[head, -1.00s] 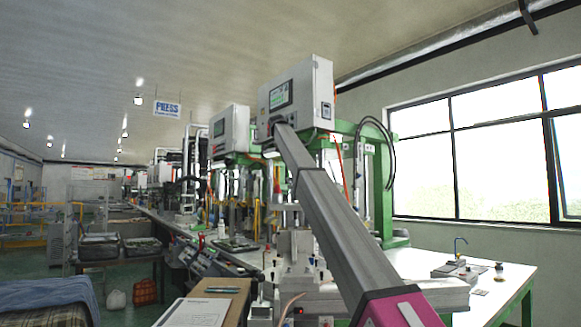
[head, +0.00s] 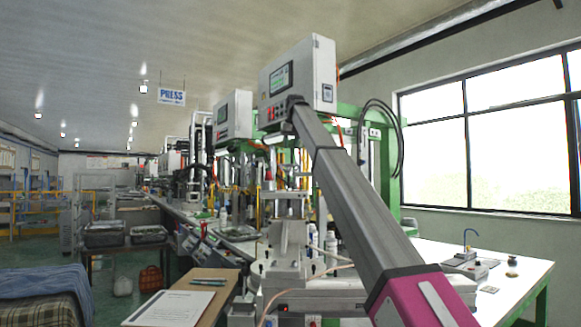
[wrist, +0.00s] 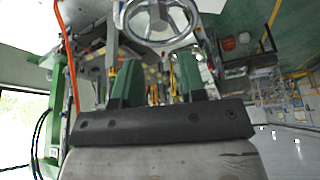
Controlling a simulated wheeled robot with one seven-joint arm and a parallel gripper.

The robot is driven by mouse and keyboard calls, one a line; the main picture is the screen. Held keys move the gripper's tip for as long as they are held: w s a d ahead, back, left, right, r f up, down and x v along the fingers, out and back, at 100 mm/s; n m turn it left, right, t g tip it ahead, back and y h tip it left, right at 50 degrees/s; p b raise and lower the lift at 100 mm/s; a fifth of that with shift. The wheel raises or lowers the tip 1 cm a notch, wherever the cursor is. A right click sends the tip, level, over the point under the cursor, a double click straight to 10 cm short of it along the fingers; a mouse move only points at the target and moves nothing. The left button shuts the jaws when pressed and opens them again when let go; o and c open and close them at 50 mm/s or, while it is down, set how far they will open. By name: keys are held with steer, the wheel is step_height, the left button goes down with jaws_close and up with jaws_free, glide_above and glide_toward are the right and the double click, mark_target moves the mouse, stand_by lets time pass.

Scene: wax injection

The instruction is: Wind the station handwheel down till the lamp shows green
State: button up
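The handwheel (wrist: 160,44), a silver ring with spokes and a hub, is at the top of the wrist view, partly cut off by the frame edge. My gripper (wrist: 158,63) points toward it. Its two green fingers are apart, and nothing shows between them. The fingers appear just below the rim in the picture; I cannot tell whether they touch it. In the head view my arm hides the gripper and wheel. A small red light (head: 284,308) glows low on the front station; I cannot tell whether it is the task's lamp. No green lamp can be made out.
A white control box (head: 297,80) with a screen stands over the station by my arm's far end. An orange hose (wrist: 68,60) runs left of the gripper. A clipboard (head: 172,308) lies at the front. The white table (head: 510,275) at right is partly clear.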

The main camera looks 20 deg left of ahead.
mark_target(289, 165)
steer(key=x, duration=0.9)
steer(key=shift+f, duration=0.4)
steer(key=c, duration=0.7)
